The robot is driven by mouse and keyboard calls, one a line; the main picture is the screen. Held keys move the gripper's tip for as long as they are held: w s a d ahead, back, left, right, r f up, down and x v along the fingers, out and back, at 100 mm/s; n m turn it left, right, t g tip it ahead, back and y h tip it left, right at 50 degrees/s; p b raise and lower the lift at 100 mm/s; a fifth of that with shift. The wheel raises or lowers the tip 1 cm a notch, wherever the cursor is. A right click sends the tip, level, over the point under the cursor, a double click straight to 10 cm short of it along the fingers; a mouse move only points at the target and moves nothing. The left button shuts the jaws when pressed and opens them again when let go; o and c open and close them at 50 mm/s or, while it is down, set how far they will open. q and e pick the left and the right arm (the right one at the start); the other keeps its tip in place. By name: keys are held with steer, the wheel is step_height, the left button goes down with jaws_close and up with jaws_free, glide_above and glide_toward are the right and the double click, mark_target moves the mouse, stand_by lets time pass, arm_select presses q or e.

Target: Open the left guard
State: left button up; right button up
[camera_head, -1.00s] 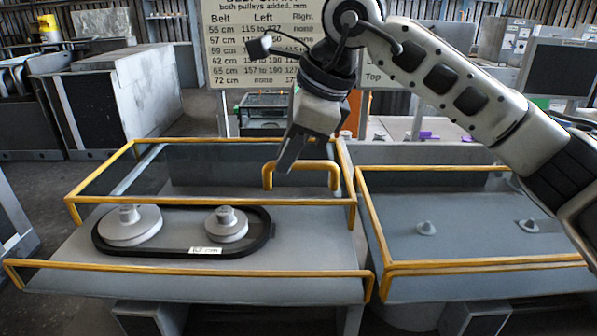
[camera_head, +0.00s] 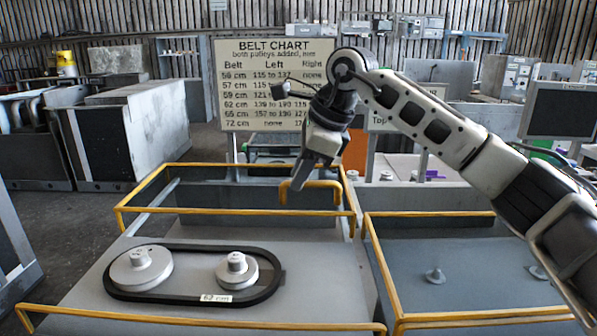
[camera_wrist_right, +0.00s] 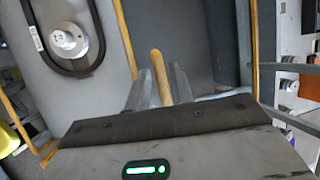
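The left guard (camera_head: 235,211) is a yellow-railed frame with clear panels over the back of the left bay. Its yellow handle (camera_head: 325,184) stands at the right of the frame. My right gripper (camera_head: 303,175) is at the left end of this handle. In the right wrist view, the handle (camera_wrist_right: 159,72) runs between its two fingers (camera_wrist_right: 160,88), which appear closed on it. Two grey pulleys, left (camera_head: 141,267) and right (camera_head: 237,269), and a black belt marked 62 cm (camera_head: 190,299) lie uncovered in front of the guard's front rail. My left gripper is not in view.
A yellow rail (camera_head: 200,319) runs along the left bay's front edge. The right bay has its own yellow-railed guard (camera_head: 376,258) and small grey pegs (camera_head: 436,275). A belt chart board (camera_head: 270,85) stands behind. Grey cabinets (camera_head: 130,135) stand at the back left.

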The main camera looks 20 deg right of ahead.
steer(key=shift+o, duration=0.5)
steer(key=v, duration=1.6)
